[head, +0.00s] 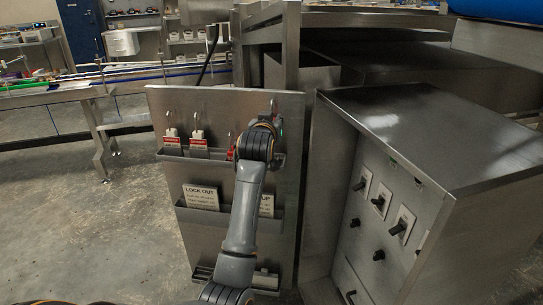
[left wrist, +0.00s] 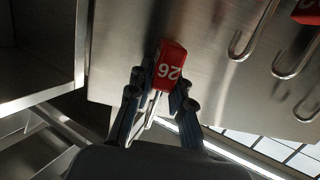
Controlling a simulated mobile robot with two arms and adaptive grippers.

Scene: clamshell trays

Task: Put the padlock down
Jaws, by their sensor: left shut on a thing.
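A red padlock (left wrist: 168,66) with white digits is between the fingers of my left gripper (left wrist: 158,88) in the left wrist view. The gripper is shut on it, close in front of a steel panel. Its metal shackle points down in that picture, between the fingers. In the head view my left gripper (head: 268,128) is at the upper right of the lockout board (head: 240,105), and the wrist hides the held padlock. My right gripper is in neither view.
Metal hooks (left wrist: 290,60) stick out beside the padlock, and another red item (left wrist: 307,11) shows at the corner. Red-and-white tags (head: 198,143) hang on the board above a pocket (head: 197,221) with lockout cards. A steel cabinet (head: 450,140) with switches stands right.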

